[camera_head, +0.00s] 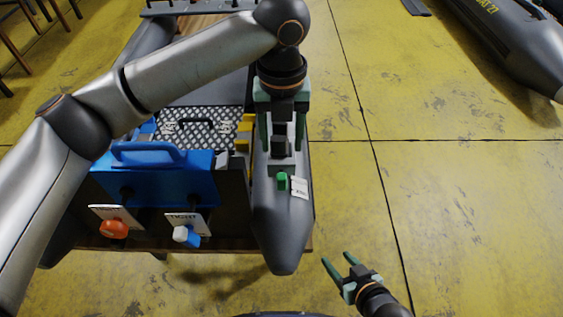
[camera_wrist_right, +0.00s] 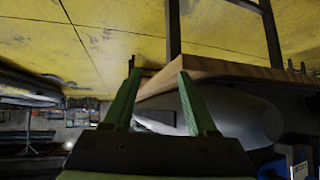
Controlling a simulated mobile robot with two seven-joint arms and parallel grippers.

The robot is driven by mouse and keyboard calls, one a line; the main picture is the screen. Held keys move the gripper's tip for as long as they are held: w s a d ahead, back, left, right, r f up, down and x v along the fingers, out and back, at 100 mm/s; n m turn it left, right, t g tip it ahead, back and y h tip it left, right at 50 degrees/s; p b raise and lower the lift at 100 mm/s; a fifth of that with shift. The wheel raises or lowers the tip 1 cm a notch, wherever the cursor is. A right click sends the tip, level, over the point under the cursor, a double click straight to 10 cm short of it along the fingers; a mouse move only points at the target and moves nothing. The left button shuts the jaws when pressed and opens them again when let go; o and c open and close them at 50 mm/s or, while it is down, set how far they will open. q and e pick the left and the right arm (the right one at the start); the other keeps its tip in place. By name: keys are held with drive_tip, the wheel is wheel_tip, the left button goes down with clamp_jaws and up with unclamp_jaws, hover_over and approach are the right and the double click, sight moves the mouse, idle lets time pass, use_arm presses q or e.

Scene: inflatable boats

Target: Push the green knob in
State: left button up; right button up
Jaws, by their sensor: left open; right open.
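The small green knob (camera_head: 283,181) sits on top of the grey boat tube (camera_head: 283,225), beside a white tag (camera_head: 299,187). My left gripper (camera_head: 281,148) is above the tube, just behind the knob in the head view. Its green fingers are open and point down on either side of a dark block-shaped fitting. I cannot tell whether they touch it. The knob is in front of the fingers and appears clear of them. My right gripper (camera_head: 338,260) is open and empty, low and right of the tube's nose. Its open fingers also show in the right wrist view (camera_wrist_right: 160,76).
A blue box (camera_head: 155,180) with a handle stands left of the tube. An orange knob (camera_head: 114,229) and a blue-white knob (camera_head: 186,236) are below it. The yellow floor (camera_head: 450,200) on the right is clear. Another dark boat (camera_head: 510,45) lies at the upper right.

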use_arm(q)
hover_over(281, 176)
wheel_tip(281, 176, down, 6)
drive_tip(key=shift+b, duration=0.45)
wheel_tip(281, 176, down, 6)
drive_tip(key=shift+f+b, duration=0.15)
drive_tip(key=shift+b, duration=0.2)
use_arm(e)
drive_tip(key=shift+s+a+f, duration=0.25)
drive_tip(key=shift+a+f, duration=0.05)
drive_tip(key=shift+f, duration=0.3)
use_arm(q)
drive_tip(key=shift+d, duration=0.1)
clamp_jaws()
use_arm(e)
drive_tip(key=shift+s+f, duration=0.1)
drive_tip(key=shift+s, duration=0.05)
